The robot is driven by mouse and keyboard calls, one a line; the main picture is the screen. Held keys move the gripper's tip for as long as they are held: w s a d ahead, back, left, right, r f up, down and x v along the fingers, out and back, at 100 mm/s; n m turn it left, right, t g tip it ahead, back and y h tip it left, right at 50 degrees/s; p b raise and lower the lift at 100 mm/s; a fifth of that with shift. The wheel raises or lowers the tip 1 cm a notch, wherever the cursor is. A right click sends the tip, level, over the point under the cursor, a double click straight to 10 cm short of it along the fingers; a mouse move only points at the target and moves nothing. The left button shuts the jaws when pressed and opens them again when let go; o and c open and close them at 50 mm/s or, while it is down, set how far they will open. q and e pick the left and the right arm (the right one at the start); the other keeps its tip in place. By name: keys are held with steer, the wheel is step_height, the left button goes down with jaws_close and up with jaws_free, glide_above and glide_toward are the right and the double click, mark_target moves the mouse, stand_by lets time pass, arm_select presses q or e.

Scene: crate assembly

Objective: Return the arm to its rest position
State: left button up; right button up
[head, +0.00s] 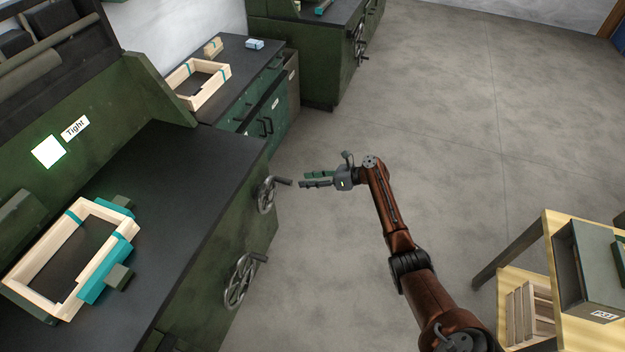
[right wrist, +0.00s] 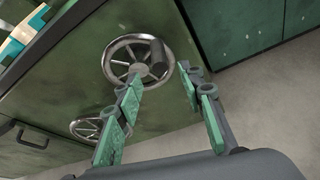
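My right gripper (head: 318,180) is in the middle of the head view, at the end of the brown arm that comes in from the lower right. Its fingers point left toward the upper handwheel (head: 267,195) on the green bench front, with a small gap to the crank handle. In the right wrist view the two green-padded fingers (right wrist: 160,100) are apart with nothing between them, and the handwheel (right wrist: 135,62) shows beyond them. My left gripper is not in view.
A wooden frame (head: 37,259) with teal clamps sits on the dark bench top. A lower handwheel (head: 240,281) sticks out from the bench. A second frame (head: 183,74) lies on the back bench. A wooden stand (head: 548,232) is at right. The floor between is clear.

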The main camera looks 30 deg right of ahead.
steer(key=shift+v, duration=0.75)
